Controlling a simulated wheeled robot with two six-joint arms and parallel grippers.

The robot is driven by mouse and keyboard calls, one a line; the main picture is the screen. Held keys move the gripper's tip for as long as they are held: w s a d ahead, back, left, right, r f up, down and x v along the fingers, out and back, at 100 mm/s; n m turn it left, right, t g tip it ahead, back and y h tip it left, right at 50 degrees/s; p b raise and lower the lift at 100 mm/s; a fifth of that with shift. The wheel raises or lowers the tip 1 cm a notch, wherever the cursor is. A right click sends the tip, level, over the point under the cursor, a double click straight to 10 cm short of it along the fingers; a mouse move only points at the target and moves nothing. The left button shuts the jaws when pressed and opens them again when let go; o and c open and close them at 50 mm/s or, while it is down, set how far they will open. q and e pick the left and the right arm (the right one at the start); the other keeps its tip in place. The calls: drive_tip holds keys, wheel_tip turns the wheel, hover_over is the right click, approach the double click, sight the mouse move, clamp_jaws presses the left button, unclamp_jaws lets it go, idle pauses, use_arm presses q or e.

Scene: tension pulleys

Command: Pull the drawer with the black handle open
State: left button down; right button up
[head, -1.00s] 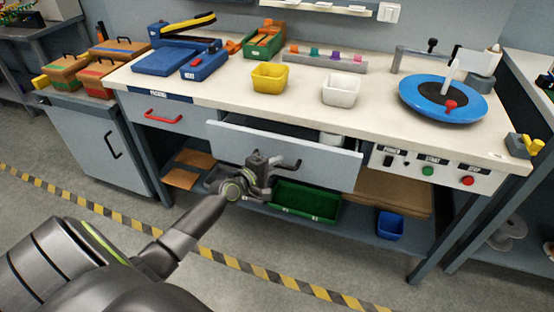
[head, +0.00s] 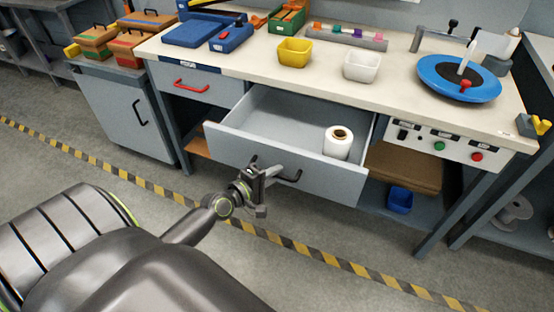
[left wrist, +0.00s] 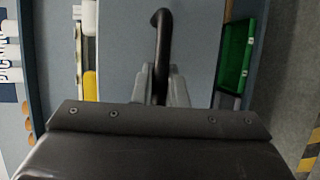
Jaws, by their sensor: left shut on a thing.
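The grey drawer (head: 320,173) under the workbench stands well open in the head view. A white roll (head: 338,142) stands inside it at the right. Its black handle (head: 290,177) is on the drawer front, partly hidden by my left gripper (head: 268,172). In the left wrist view the handle (left wrist: 161,40) runs down between the fingers of my left gripper (left wrist: 161,85), which is shut on it. My right gripper is not in view.
Left of it, a drawer with a red handle (head: 192,86) is closed. On the bench (head: 240,65) are a yellow bin (head: 294,52), a white bin (head: 362,66) and a blue turntable (head: 459,79). A blue bin (head: 399,200) sits on the lower shelf. The floor in front is clear.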

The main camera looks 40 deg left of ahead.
use_arm(q)
drive_tip(key=shift+s, duration=0.1)
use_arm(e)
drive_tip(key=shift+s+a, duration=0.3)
use_arm(q)
drive_tip(key=c, duration=1.5)
unclamp_jaws()
drive_tip(key=shift+o, duration=0.2)
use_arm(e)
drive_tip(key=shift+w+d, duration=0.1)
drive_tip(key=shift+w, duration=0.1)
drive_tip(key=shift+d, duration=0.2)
